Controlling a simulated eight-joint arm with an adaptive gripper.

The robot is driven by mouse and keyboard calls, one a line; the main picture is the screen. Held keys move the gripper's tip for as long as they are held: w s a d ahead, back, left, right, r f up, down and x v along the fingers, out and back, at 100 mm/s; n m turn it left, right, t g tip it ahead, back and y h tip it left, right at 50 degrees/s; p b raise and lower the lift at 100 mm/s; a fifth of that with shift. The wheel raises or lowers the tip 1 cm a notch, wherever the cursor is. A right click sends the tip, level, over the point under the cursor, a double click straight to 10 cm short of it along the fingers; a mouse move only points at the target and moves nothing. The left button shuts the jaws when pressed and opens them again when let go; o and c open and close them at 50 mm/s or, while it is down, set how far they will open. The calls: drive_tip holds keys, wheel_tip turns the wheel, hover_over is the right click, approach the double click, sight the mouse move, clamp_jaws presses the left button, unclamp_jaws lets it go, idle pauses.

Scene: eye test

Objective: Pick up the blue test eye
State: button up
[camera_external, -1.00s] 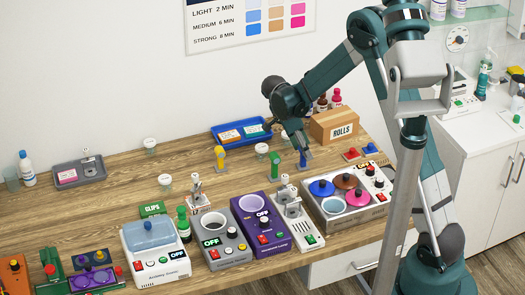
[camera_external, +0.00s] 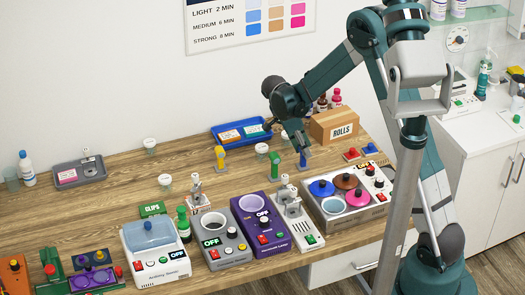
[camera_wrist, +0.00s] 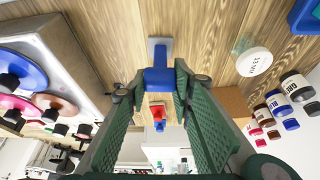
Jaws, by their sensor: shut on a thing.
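The blue test eye (camera_wrist: 160,77) is a blue upright piece on a flat grey base, seen between my fingertips in the wrist view. My gripper (camera_wrist: 158,88) is shut on its blue part, with one green finger on each side. In the external view my gripper (camera_external: 297,143) points down at the table, with the blue test eye (camera_external: 303,160) at its tips. I cannot tell whether its base touches the table. A green test eye (camera_external: 275,165) and a yellow one (camera_external: 220,157) stand to the left.
A cardboard ROLLS box (camera_external: 335,126) stands close behind right of my gripper. A blue tray (camera_external: 240,132) lies behind left. A grey heater with round coloured lids (camera_external: 322,187) and a purple device (camera_external: 260,225) stand in front.

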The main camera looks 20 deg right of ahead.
drive_tip(key=shift+r, duration=0.15)
drive_tip(key=shift+r, duration=4.9)
drive_tip(key=shift+d, duration=0.1)
